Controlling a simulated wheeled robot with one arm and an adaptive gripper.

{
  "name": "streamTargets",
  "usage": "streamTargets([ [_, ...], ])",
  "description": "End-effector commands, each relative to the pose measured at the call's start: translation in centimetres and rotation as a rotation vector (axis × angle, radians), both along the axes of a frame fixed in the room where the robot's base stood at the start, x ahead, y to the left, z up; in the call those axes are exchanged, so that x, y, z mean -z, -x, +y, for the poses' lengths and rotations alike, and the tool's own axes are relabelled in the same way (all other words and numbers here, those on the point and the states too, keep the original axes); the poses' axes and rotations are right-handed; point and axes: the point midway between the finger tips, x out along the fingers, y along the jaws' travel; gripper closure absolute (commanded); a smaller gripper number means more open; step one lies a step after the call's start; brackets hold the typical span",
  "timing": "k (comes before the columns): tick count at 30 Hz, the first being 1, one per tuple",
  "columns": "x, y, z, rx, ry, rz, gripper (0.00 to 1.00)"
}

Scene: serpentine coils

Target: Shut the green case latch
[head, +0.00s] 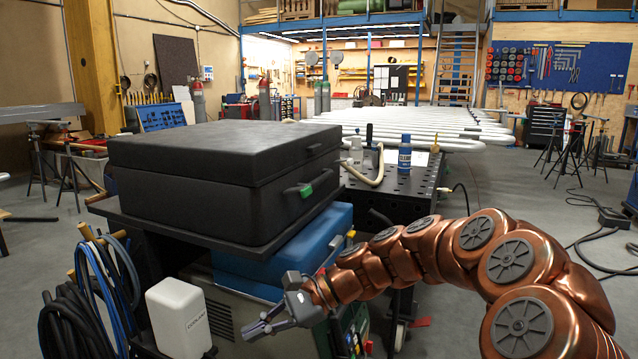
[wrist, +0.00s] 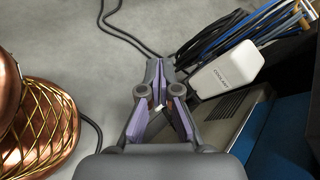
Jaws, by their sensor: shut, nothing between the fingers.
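The green latch (head: 306,191) is small and sits at the dark handle on the front right side of a large black case (head: 190,200). The case lid (head: 225,150) is down, with a seam visible around it. I cannot tell the latch's exact position. My gripper (head: 262,324) is shut and empty, below the case and apart from the latch, near the lower cart. In the wrist view my gripper (wrist: 160,66) has its fingertips together over the grey floor. The latch and the black case do not show in the wrist view.
A white coolant jug (head: 180,318) stands left of my gripper, and it also shows in the wrist view (wrist: 228,70). A blue box (head: 285,255) lies under the case. Blue and black hoses (head: 95,290) hang at left. A perforated table (head: 400,185) stands behind. Open floor lies right.

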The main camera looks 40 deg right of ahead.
Motion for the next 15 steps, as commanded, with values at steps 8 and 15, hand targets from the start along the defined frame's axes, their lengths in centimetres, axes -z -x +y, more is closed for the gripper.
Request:
streamTargets([
  [8,-10.0,-3.8,-18.2,0.532,-0.447,0.072,1.0],
  [15,-11.7,-2.5,-26.7,0.728,-0.641,0.086,1.0],
])
